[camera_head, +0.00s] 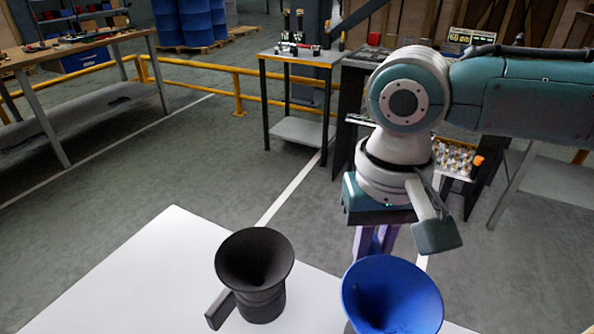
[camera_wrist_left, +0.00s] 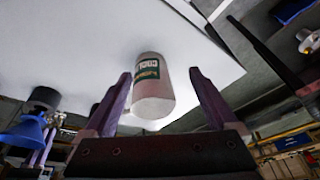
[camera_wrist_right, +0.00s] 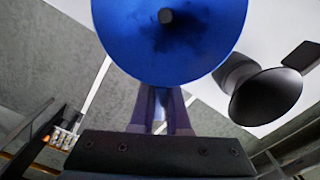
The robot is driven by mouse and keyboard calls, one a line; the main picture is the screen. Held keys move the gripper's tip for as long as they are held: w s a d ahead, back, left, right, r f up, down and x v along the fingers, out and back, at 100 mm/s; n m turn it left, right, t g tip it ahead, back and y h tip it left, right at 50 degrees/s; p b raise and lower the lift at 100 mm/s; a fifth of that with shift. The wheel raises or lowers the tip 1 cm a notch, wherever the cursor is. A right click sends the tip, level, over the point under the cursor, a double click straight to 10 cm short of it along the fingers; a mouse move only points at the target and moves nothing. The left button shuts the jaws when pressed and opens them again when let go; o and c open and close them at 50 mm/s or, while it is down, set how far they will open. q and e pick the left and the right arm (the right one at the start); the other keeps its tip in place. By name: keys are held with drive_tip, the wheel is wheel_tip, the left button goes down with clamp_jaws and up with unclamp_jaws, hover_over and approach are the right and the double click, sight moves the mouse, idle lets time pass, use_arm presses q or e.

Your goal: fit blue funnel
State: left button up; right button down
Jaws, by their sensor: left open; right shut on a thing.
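The blue funnel (camera_head: 392,295) is at the bottom of the head view, wide mouth up, over or beside the white tabletop (camera_head: 150,265). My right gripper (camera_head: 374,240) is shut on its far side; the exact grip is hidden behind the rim. In the right wrist view the funnel (camera_wrist_right: 170,45) fills the top, beyond the closed fingers (camera_wrist_right: 161,100). It also shows at the left of the left wrist view (camera_wrist_left: 28,131). My left gripper (camera_wrist_left: 160,75) is open, outside the head view. A white can with a green label (camera_wrist_left: 153,90) appears between its fingers, apart from both.
A black funnel-shaped vessel with a side handle (camera_head: 255,265) stands on the white table, left of the blue funnel. Behind are a small bench (camera_head: 300,57), a workbench at left (camera_head: 100,42), yellow rails (camera_head: 200,66) and blue drums (camera_head: 190,20). The grey floor between is clear.

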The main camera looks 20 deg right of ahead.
idle(0.4)
drive_tip(key=shift+p, duration=0.45)
idle(0.4)
drive_tip(key=shift+p, duration=0.45)
drive_tip(key=shift+f, duration=0.1)
drive_tip(key=shift+f+b, duration=0.7)
drive_tip(key=shift+f, duration=0.75)
drive_tip(key=shift+p, duration=0.35)
drive_tip(key=c, duration=0.8)
unclamp_jaws()
